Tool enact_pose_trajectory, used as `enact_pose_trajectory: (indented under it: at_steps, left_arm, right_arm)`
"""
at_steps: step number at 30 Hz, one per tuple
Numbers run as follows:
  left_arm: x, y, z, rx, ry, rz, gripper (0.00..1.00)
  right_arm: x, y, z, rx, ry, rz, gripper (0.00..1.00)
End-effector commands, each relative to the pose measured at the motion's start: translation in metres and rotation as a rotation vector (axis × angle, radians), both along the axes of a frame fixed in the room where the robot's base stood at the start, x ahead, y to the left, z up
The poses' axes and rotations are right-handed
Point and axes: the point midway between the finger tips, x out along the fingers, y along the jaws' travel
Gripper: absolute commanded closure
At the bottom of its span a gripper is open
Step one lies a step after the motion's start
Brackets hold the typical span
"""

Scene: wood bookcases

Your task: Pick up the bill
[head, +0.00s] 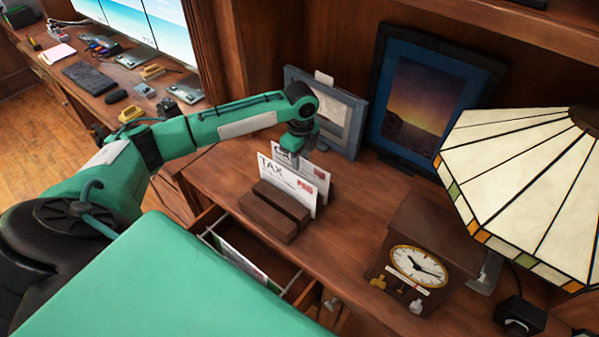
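Two white paper bills stand upright in a dark wooden holder (267,218) on the desk. The front bill (288,182) reads "TAX" and has a red stamp. The rear bill (316,171) also has a red mark, and the front bill hides much of it. My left gripper (302,143) points down at the top edge of the rear bill, just behind the front bill. Its fingertips are small here, and I cannot tell whether they are closed on the paper. My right gripper is out of view.
Picture frames (349,115) (377,147) stand behind the holder. A wooden clock (418,268) and a stained-glass lamp (520,175) are at the right. An open drawer (262,262) holding papers is below the holder.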

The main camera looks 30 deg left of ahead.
Motion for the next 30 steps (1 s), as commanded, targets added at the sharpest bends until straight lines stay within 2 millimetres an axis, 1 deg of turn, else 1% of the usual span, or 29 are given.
enact_pose_trajectory:
  at_steps: [2,5,6,9,12,17,18,22,30]
  left_arm:
    - [0.002,-0.001,-0.008,0.0,0.004,0.0,0.72]
    - [0.006,0.0,-0.024,0.0,0.004,0.001,0.72]
    - [0.005,-0.001,-0.031,0.0,0.005,0.0,0.72]
    - [0.006,0.0,-0.042,0.001,0.003,0.001,0.72]
    - [0.006,0.0,-0.046,0.001,0.0,0.0,0.72]
    - [0.006,0.0,-0.047,0.001,0.0,-0.001,0.72]
    - [0.006,0.0,-0.047,0.001,0.0,-0.001,0.74]
    - [0.006,0.0,-0.047,0.001,0.0,-0.001,0.99]
    - [0.006,0.0,-0.046,0.001,0.0,-0.001,1.0]
  right_arm:
    - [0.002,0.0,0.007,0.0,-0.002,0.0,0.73]
    - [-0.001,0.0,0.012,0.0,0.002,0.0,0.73]
    - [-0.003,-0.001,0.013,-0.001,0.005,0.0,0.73]
    - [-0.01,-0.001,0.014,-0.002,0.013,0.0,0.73]
    - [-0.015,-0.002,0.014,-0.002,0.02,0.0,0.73]
    - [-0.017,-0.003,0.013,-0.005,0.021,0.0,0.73]
    - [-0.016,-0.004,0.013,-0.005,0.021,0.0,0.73]
    - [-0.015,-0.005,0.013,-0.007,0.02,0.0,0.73]
    - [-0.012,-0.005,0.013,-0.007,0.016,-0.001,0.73]
